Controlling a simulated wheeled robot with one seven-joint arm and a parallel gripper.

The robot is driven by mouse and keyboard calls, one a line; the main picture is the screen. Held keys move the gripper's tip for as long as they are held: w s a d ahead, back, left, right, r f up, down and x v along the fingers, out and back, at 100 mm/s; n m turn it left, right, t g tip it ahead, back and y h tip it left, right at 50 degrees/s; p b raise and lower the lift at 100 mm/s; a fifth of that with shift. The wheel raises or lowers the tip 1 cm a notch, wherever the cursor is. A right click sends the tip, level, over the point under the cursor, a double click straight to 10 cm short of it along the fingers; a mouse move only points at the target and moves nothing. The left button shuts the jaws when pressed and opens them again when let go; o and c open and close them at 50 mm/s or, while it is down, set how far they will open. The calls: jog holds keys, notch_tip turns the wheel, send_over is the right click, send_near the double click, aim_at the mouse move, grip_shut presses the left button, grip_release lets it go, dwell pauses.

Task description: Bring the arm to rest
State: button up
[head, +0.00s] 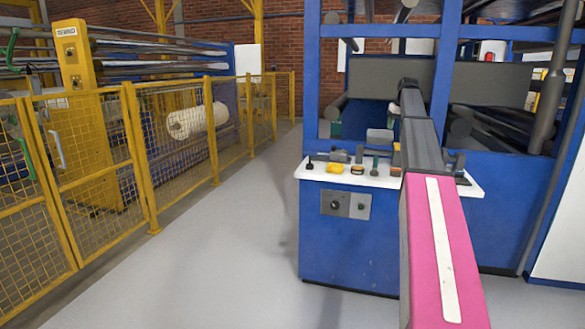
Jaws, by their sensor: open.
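My arm (432,240) reaches away from the lower right of the head view, with a pink link bearing a white strip and a dark grey link beyond it. My gripper (408,84) is the small black end at the far tip, in front of the blue machine's grey panel. Its fingers are too small to make out clearly. I see nothing held in it. The arm covers part of a white shelf (318,172) on the machine.
The shelf holds yellow items (335,169) and several small dark tools. A blue machine frame (340,260) with rollers stands below and around the arm. A yellow mesh fence (180,135) runs along the left. Clear grey floor (220,240) lies between them.

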jog(key=s+a+f+g, duration=0.1)
jog(key=s+a+f, duration=0.5)
jog(key=f, duration=0.5)
jog(key=s+a+f, duration=0.5)
jog(key=s+f, duration=0.1)
jog(key=f, duration=0.4)
jog(key=s+a+f+g, duration=0.1)
jog(key=s+a+f, duration=0.5)
jog(key=f, duration=0.5)
jog(key=s+a+f, duration=0.3)
jog(key=s+f, duration=0.2)
jog(key=s, duration=0.3)
jog(key=s+a+f, duration=0.3)
jog(key=s+f, duration=0.3)
jog(key=s, duration=0.3)
jog(key=s+a+f+m+g, duration=0.1)
jog(key=s+a+f, duration=0.3)
jog(key=s, duration=0.5)
jog(key=shift+f+h, duration=0.4)
jog(key=shift+f, duration=0.4)
